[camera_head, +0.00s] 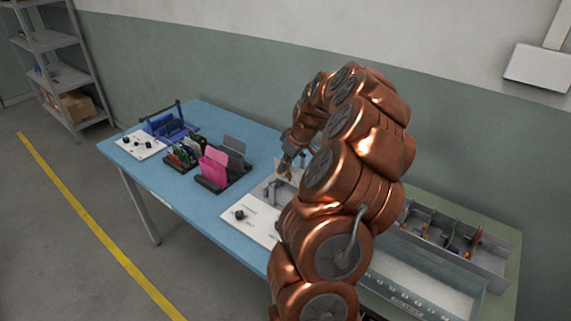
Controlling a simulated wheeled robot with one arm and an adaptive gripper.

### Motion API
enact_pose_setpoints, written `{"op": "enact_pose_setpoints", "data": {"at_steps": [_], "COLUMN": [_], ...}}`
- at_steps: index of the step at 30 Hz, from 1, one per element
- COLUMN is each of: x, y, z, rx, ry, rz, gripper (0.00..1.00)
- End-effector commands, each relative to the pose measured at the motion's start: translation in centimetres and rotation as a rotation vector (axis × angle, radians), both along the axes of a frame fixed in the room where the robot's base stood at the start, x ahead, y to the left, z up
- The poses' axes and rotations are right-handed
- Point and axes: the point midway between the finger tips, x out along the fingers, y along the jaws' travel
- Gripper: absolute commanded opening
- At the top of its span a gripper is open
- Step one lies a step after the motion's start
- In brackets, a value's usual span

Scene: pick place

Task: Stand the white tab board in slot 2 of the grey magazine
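My gripper (289,168) points down over the blue table, just above a grey holder (262,192) that my arm partly hides. This holder may be the grey magazine, but its slots and numbers cannot be read. My gripper is small and dark here, so whether its fingers are open or shut cannot be told. I cannot make out the white tab board with certainty. A pale patch shows by the fingertips, but it may be part of the holder.
A dark rack with pink (213,165) and grey (233,150) boards stands left of my gripper. Beyond it are a rack of several small boards (184,153), a blue rack (166,125) and a white panel (139,144). A compartmented grey bin (487,262) sits at right.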

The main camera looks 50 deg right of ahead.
Motion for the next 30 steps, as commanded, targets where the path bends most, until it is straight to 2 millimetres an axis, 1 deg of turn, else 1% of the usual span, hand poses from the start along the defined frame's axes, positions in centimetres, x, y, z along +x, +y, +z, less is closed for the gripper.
{"op": "enact_pose_setpoints", "data": {"at_steps": [15,30], "x": [0.0,0.0], "y": [0.0,0.0], "z": [-1.9,-2.0], "rx": [0.000,0.000], "ry": [0.000,0.000], "rz": [0.000,0.000], "gripper": [0.00,0.00]}}
